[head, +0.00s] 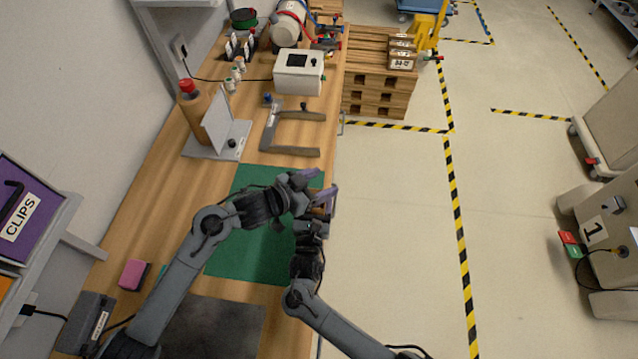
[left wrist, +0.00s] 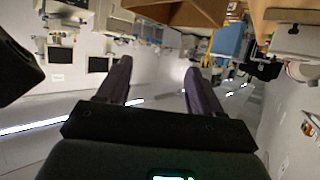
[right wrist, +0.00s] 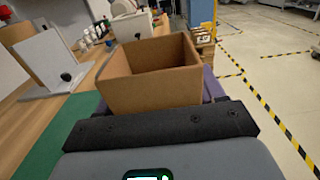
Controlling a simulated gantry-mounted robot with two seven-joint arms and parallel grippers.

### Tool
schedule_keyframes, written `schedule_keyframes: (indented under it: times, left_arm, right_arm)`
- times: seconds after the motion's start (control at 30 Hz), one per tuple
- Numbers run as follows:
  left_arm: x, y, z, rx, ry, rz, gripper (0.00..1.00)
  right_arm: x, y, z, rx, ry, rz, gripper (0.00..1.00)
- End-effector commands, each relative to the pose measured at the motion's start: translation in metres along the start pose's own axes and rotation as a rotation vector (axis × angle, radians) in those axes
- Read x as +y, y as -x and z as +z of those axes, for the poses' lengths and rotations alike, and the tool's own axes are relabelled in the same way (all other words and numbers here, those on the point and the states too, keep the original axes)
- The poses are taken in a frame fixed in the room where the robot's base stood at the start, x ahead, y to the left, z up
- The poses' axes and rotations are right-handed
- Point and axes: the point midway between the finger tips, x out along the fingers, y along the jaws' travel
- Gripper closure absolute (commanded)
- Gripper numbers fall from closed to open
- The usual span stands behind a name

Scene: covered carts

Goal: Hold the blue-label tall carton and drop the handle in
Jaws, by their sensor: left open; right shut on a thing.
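An open brown carton (right wrist: 155,90) fills the middle of the right wrist view, open side up. It appears empty as far as I see in. No blue label shows on its visible sides. A brown box-like piece (left wrist: 185,10) shows at that view's top. I cannot identify a loose handle.
A green mat (head: 240,240) lies under the arms on the wooden bench. Open floor lies right of the bench.

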Motion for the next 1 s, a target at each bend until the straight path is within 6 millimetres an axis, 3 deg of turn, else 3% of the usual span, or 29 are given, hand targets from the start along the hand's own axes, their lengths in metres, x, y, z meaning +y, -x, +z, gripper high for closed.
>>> schedule_keyframes:
  times: [0.5, 0.7, 1.0]
  left_arm:
    - [0.0, 0.03, -0.073, 0.003, -0.005, 0.0, 0.34]
    - [0.0, 0.035, -0.084, 0.0, -0.002, -0.001, 0.34]
    - [0.0, 0.036, -0.086, 0.0, -0.002, 0.0, 0.34]
  right_arm:
    - [0.0, 0.0, -0.001, 0.001, 0.001, 0.0, 0.62]
    - [0.0, 0.0, -0.001, 0.001, 0.0, 0.0, 0.62]
    - [0.0, 0.0, 0.0, 0.001, 0.0, 0.0, 0.62]
